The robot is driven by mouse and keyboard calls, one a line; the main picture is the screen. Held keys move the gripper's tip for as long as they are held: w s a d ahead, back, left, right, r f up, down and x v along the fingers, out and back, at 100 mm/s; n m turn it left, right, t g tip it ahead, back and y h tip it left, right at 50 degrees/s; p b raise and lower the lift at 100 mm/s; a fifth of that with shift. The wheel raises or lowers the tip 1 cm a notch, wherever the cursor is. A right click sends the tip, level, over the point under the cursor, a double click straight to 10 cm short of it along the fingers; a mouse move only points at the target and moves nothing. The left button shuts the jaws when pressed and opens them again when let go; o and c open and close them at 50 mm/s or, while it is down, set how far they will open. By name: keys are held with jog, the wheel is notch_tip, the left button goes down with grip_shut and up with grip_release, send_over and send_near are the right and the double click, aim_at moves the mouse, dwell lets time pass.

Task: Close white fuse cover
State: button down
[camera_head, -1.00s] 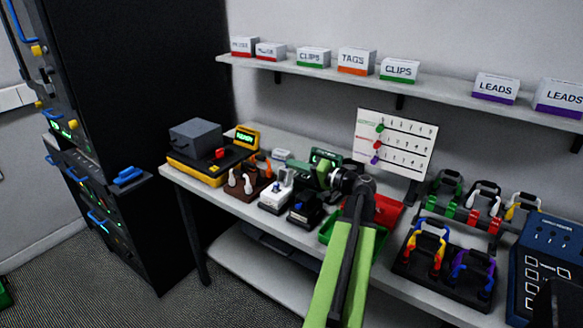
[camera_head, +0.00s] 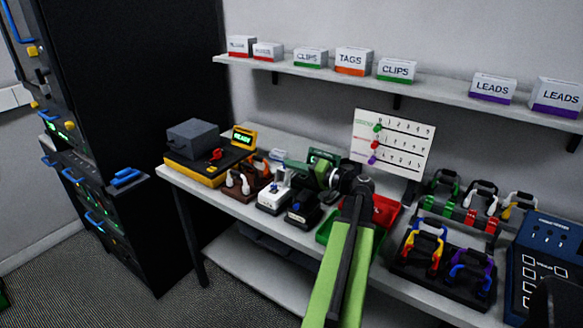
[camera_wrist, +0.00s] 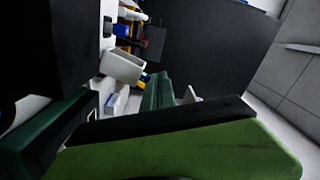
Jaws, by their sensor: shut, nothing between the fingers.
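The white fuse unit (camera_head: 270,204) stands on the bench in the head view, left of a similar black unit. A white part rises at its back, and a small blue piece shows on it. I cannot clearly tell the cover's angle. My gripper (camera_head: 291,164) is shut and empty, pointing left, above and just right of the white unit. I see no clear contact. In the wrist view a white block (camera_wrist: 122,66), likely part of this unit, lies beyond the green fingers. The fingers and arm fill the lower part of that view.
The black unit (camera_head: 303,211) stands close on the right, a brown holder (camera_head: 245,190) on the left. A red tray (camera_head: 385,210) and cable racks (camera_head: 440,275) lie to the right. A shelf (camera_head: 430,88) runs above the bench. A yellow-and-black tester (camera_head: 200,168) is at far left.

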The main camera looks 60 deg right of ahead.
jog(key=s+d, duration=0.3)
jog(key=s, duration=0.9)
jog(key=shift+s+d+r, duration=0.15)
jog(key=shift+s, duration=0.2)
